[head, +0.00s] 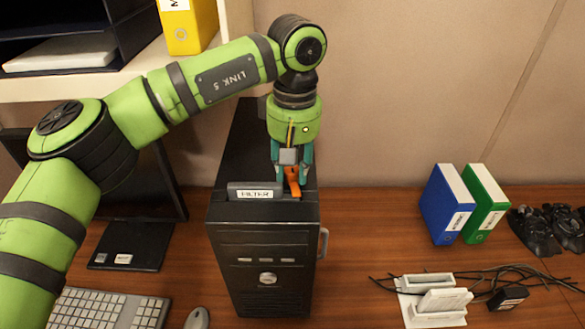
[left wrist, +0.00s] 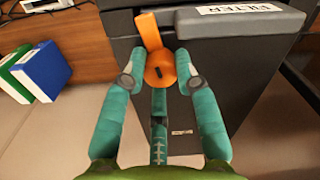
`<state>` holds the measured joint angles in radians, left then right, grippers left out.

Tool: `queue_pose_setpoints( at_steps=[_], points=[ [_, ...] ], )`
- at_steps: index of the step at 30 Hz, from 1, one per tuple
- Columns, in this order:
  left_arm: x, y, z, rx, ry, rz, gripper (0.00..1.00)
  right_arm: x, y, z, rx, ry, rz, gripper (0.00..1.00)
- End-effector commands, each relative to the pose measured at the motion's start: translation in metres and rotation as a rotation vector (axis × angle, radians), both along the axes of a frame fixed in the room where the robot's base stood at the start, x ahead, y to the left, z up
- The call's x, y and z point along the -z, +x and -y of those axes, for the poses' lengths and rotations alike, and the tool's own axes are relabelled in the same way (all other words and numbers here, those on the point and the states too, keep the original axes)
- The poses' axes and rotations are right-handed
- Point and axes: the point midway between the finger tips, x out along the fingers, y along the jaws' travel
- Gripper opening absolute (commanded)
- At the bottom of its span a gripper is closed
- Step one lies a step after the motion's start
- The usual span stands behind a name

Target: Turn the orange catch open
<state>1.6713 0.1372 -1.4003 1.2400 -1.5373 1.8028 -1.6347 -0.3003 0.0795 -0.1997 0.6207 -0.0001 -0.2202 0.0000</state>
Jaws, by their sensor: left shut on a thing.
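The orange catch (head: 293,182) sits on top of the black computer tower (head: 262,245), at the right end of the filter (head: 255,191) with its white label. In the left wrist view the catch (left wrist: 160,68) shows a round hub with a dark slot and a lever that points up the picture, beside the end of the filter (left wrist: 240,22). My left gripper (head: 292,175) comes down from above. Its two teal fingers (left wrist: 156,80) stand on either side of the round hub and are shut on it. My right gripper is in neither view.
A monitor (head: 170,180), keyboard (head: 108,308) and mouse (head: 197,318) are left of the tower. Blue (head: 447,205) and green (head: 484,203) binders, a white dock (head: 432,300) with cables and black controllers (head: 548,230) are to the right. The desk just right of the tower is clear.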

Motion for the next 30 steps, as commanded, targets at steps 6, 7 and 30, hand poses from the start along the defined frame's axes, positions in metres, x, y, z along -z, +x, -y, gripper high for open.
queue_pose_setpoints(
  at_steps=[6, 7, 30],
  points=[
    [0.004, 0.0, -0.001, -0.199, 0.002, -0.002, 0.0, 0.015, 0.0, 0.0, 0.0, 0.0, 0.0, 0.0],
    [0.004, 0.0, -0.001, -0.228, 0.002, -0.002, 0.0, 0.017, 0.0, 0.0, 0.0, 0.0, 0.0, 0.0],
    [0.004, 0.0, -0.001, -0.955, 0.004, -0.004, 0.0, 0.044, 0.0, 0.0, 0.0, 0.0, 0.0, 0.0]
  ],
)
